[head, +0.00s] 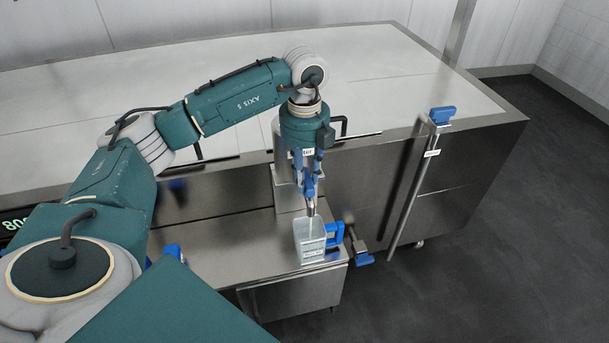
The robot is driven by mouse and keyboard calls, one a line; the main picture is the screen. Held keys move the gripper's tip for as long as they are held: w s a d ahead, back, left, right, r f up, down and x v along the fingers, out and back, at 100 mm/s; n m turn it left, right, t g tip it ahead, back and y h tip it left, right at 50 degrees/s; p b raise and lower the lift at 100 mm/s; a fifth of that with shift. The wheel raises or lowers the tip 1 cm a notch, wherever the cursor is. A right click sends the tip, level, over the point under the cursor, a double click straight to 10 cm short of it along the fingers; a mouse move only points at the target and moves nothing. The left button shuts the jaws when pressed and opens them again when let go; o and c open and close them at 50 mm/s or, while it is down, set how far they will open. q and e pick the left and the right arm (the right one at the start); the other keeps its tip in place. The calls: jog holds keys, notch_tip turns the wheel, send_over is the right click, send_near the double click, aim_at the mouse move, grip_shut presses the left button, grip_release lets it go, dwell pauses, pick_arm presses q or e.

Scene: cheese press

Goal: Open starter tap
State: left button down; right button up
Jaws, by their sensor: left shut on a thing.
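My left gripper (308,186) points down at the grey starter container, whose label is partly covered and ends in "ter". It is shut on the starter tap, at its blue handle as far as I can tell; my wrist and fingers hide most of the grip. The metal spout of the starter tap (311,207) shows just below the fingers. A clear jug (309,243) with a blue handle stands upright under the spout on a low steel shelf. I cannot tell whether liquid is running. My right gripper is not in view.
The low steel shelf (220,255) has bare room left of the jug. A large steel vat or table (400,75) stands behind. At right, a pipe with a blue-handled valve (443,115) runs down its side, and another blue valve handle (364,259) sits right of the jug.

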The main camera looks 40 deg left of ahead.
pick_arm(q)
jog(key=shift+w+r+n, duration=0.1)
jog(key=shift+n, duration=0.2)
jog(key=c, duration=1.4)
grip_release()
notch_tip(320, 180, up, 12)
jog(key=shift+f, duration=0.1)
